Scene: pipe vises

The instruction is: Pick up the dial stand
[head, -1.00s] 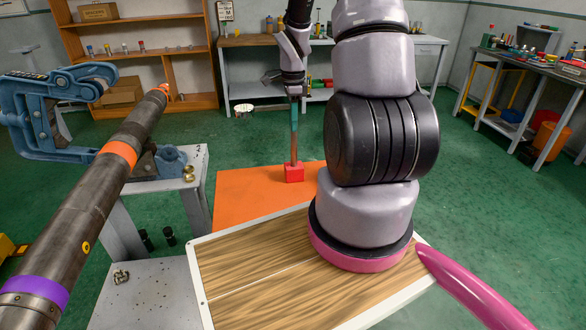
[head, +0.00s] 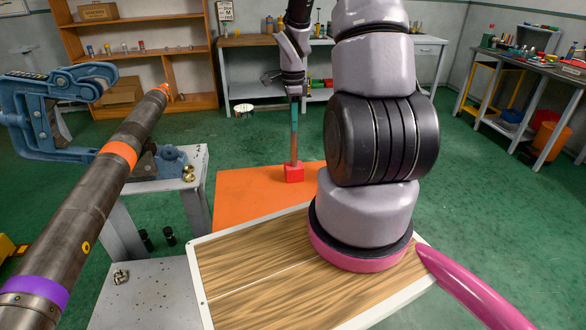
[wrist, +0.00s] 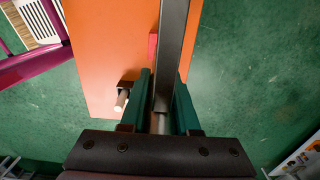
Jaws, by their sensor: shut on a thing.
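The dial stand is a thin grey-brown upright post (head: 294,145) on a red block base (head: 294,173). It stands at the far edge of an orange surface (head: 250,195) in the head view. I cannot tell whether the base touches that surface. My gripper (wrist: 163,100) has teal fingers closed on the post from both sides. In the wrist view the grey post (wrist: 172,45) runs up between the fingers, and part of the red base (wrist: 152,47) shows behind it. A small dark and white piece (wrist: 122,98) shows left of the fingers; I cannot tell whether it belongs to the stand.
A blue pipe vise (head: 60,110) and a long banded pipe (head: 85,195) stand at left, beside a grey bench. A wood-topped board (head: 240,280) lies in front. A workbench (head: 350,45) and shelf (head: 150,50) stand behind. Green floor is open at right.

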